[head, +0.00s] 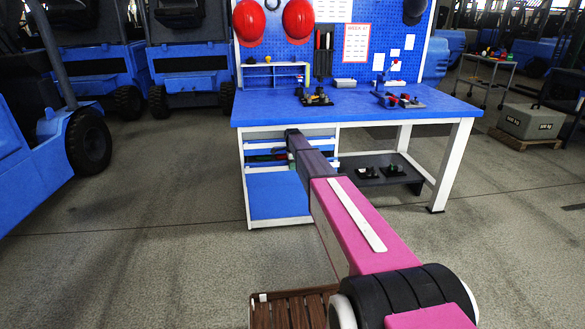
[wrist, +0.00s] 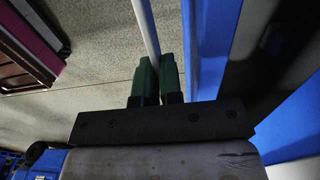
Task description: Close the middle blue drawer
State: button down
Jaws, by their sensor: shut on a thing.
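In the head view a blue drawer unit (head: 278,197) with a white frame stands under the left side of the workbench. Blue drawer edges (head: 257,146) show in its upper part, with dark, red and green items between them; my arm covers part of them, so I cannot tell how far the middle drawer is out. In the wrist view my gripper (wrist: 157,60) has its two green fingers close together around a thin white bar (wrist: 146,27), which looks like a drawer handle. A blue panel (wrist: 204,50) runs alongside, just right of the fingers.
The blue workbench top (head: 350,100) overhangs the drawers and carries small fixtures. A dark lower shelf (head: 380,175) with parts is to the right. A wooden slatted pallet (head: 285,310) lies at the front. Blue forklifts (head: 40,130) stand left; floor between is clear.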

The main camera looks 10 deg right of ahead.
jog(key=c, duration=1.3)
grip_release()
notch_tip(320, 180, up, 11)
jog(key=shift+f, duration=0.1)
